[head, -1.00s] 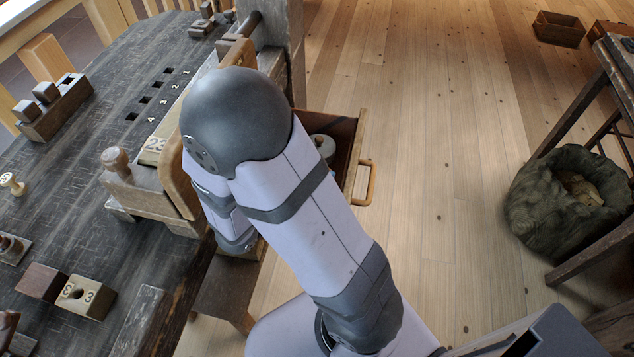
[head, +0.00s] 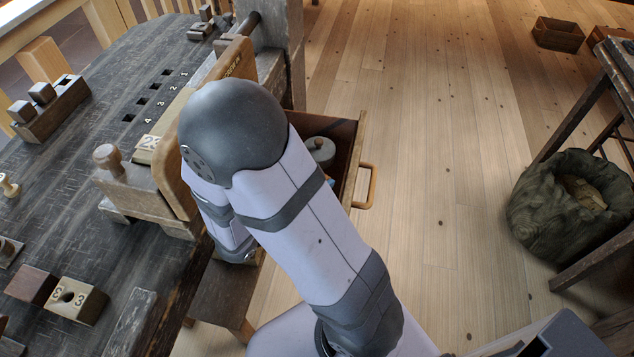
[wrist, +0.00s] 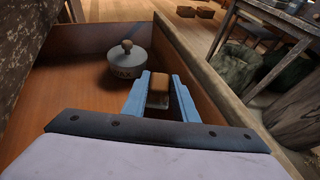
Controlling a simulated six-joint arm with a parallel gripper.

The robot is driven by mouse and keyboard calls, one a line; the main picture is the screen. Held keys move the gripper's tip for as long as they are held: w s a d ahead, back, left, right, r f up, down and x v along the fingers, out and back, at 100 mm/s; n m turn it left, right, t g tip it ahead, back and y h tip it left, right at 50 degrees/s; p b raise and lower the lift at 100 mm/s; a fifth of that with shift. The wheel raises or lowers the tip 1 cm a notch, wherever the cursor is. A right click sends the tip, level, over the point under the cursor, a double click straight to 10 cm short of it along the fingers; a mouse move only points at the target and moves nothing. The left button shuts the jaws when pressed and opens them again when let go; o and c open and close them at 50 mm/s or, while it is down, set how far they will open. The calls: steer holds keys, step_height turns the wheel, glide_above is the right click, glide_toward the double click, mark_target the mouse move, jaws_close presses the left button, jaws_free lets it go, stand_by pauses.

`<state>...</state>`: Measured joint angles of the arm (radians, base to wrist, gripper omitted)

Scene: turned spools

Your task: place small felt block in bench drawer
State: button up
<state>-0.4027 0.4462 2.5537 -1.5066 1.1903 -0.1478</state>
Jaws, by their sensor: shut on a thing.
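My gripper (wrist: 160,98) shows in the wrist view with its two blue fingers shut on a small block (wrist: 159,90), brown on top with a greyish face. This looks like the felt block. The fingers hold it over the inside of the open bench drawer (wrist: 75,78), near the drawer's right wall. I cannot tell whether the block touches the drawer floor. In the head view the drawer (head: 349,135) is pulled out from the bench, and my arm hides part of it and nearly all of the gripper.
A grey lidded tin (wrist: 128,65) marked WAX stands in the drawer, left of and beyond the block; its lid shows in the head view (head: 320,148). The drawer handle (head: 368,186) faces the open floor. A dark sack (head: 560,215) stands at the right.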

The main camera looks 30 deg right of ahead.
steer(key=o, duration=1)
steer(key=shift+s+f, duration=0.2)
steer(key=shift+f, duration=0.15)
steer(key=shift+w+r+p, duration=0.1)
steer(key=shift+r+p, duration=0.55)
steer(key=shift+r, duration=0.15)
steer(key=shift+v, duration=2)
steer(key=shift+w, duration=0.1)
